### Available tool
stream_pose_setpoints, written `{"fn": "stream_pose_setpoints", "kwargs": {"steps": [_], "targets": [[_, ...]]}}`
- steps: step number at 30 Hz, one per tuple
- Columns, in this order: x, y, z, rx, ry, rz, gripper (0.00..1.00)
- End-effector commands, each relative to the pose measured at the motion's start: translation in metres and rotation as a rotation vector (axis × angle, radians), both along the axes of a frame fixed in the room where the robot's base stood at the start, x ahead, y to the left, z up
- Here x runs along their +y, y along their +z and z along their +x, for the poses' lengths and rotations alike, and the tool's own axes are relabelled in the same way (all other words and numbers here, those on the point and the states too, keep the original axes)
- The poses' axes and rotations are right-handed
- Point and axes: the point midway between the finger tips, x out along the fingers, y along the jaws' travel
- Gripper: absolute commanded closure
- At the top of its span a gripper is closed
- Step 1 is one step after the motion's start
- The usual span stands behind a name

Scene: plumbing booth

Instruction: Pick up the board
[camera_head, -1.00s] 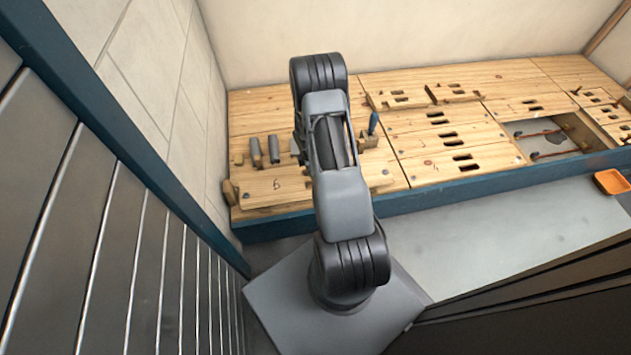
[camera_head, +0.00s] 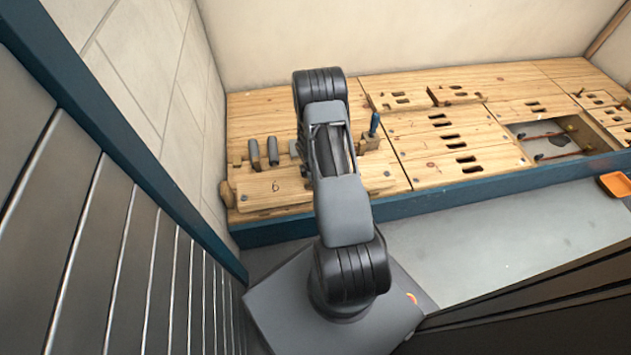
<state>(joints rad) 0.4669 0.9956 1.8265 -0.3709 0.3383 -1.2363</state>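Several wooden boards with slots lie on the long bench, and I cannot tell which one is the board of the task. One slotted board (camera_head: 462,147) lies flat at the bench's front middle, beside an open hole. Smaller slotted boards (camera_head: 400,98) lie at the back middle. My arm stands upright in the middle of the view, in front of the bench. My gripper does not show; the arm hides whatever is behind it.
An open hole (camera_head: 560,146) in the bench top shows pipes inside. Dark cylinders (camera_head: 272,150) and a blue-handled tool (camera_head: 375,124) stand on the left part. An orange tray (camera_head: 615,184) sits at the right. A tiled wall and a slatted dark panel close off the left.

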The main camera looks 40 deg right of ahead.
Motion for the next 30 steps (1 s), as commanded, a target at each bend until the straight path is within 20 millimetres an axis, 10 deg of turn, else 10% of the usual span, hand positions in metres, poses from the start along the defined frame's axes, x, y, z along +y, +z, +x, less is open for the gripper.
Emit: {"fn": "stream_pose_setpoints", "kwargs": {"steps": [12, 30], "targets": [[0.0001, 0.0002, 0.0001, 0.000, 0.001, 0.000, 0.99], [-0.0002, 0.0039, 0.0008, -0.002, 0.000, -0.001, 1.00]]}}
